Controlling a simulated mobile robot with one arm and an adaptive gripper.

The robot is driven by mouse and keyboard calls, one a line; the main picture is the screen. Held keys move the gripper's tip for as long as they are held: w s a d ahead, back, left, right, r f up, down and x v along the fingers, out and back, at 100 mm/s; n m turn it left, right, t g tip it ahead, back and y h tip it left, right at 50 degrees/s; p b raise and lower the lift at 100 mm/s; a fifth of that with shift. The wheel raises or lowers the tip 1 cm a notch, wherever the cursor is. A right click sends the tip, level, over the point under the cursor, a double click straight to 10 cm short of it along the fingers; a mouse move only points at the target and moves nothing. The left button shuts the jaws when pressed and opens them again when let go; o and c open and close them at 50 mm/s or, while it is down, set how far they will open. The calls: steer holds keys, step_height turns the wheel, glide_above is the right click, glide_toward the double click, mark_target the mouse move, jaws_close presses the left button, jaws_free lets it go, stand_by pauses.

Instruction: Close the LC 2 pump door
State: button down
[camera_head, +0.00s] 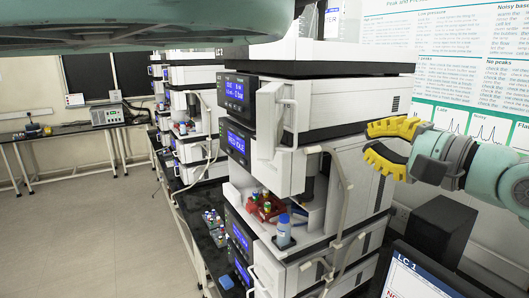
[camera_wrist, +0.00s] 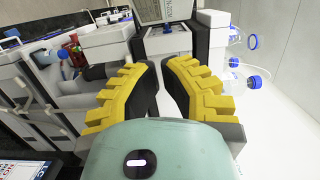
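The near instrument stack (camera_head: 345,105) stands in the middle of the head view. An "LC 2" label (camera_head: 219,51) shows at the top of the row, and I cannot tell which stack it belongs to. White front panels with a handle (camera_head: 288,122) stick out beside the blue displays; which one is the pump door is unclear. My gripper (camera_head: 366,140) is to the right of the near stack, pointing left, apart from the panels. Its yellow fingers are open and empty. In the wrist view the gripper (camera_wrist: 160,64) shows a narrow gap between the fingertips.
Below the panels is an open bay with red vial racks (camera_head: 264,207) and a blue-capped bottle (camera_head: 284,232). A screen marked LC 1 (camera_head: 410,280) and a black box (camera_head: 440,230) are at lower right. Blue-capped bottles (camera_wrist: 236,82) show in the wrist view. The floor (camera_head: 90,225) at left is clear.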

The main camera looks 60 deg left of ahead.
steer(key=s+a+p, duration=0.4)
steer(key=a+p, duration=0.4)
steer(key=a, duration=0.1)
steer(key=shift+s, duration=0.3)
steer(key=shift+a, duration=0.1)
stand_by(0.6)
